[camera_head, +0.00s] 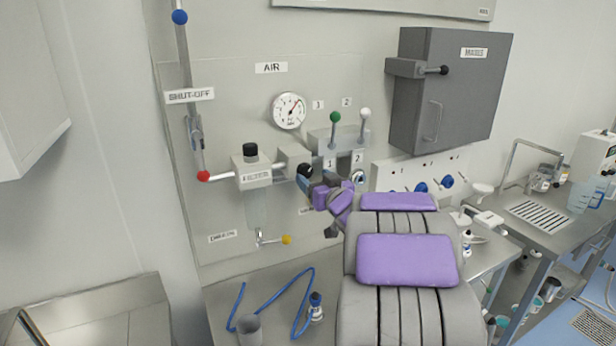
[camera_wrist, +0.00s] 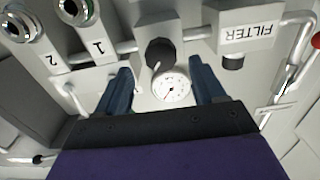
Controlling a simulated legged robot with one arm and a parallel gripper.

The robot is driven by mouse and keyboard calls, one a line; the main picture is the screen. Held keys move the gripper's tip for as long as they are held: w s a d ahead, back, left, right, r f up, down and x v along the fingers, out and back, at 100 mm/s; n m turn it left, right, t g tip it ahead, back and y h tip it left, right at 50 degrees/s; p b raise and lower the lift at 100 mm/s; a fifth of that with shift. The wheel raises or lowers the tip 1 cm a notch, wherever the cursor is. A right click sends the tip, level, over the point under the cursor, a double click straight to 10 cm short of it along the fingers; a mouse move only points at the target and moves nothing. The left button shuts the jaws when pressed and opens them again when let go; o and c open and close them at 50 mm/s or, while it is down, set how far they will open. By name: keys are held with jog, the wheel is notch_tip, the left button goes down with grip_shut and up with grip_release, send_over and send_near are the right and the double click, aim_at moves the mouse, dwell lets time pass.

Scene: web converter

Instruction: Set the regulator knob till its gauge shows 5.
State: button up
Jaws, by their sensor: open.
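The round white gauge (camera_head: 289,111) is on the AIR panel. Its needle points up and to the right, but the numbers are too small to read. The black regulator knob (camera_head: 305,170) is below it, partly hidden by my gripper (camera_head: 307,182). In the wrist view, turned upside down, the knob (camera_wrist: 160,53) lies just beyond my fingertips, between their lines, and the gauge (camera_wrist: 171,88) shows between the fingers. My gripper (camera_wrist: 160,68) is open and empty. I cannot tell whether a finger touches the knob.
The filter block (camera_head: 252,172) with its black cap is left of the knob. Outlets 1 and 2 (camera_head: 343,163) and the green-topped and white-topped levers (camera_head: 335,118) are close on the right. A grey cabinet (camera_head: 455,90) juts out upper right.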

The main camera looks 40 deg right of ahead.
aim_at(308, 172)
jog(key=shift+b+x, duration=0.3)
jog(key=shift+x, duration=2)
jog(key=shift+c, duration=0.3)
jog(key=c, duration=1)
jog(key=shift+n, duration=0.5)
jog(key=shift+a, duration=0.1)
jog(key=o, duration=1.1)
jog(key=shift+c, duration=0.2)
jog(key=shift+s, duration=0.15)
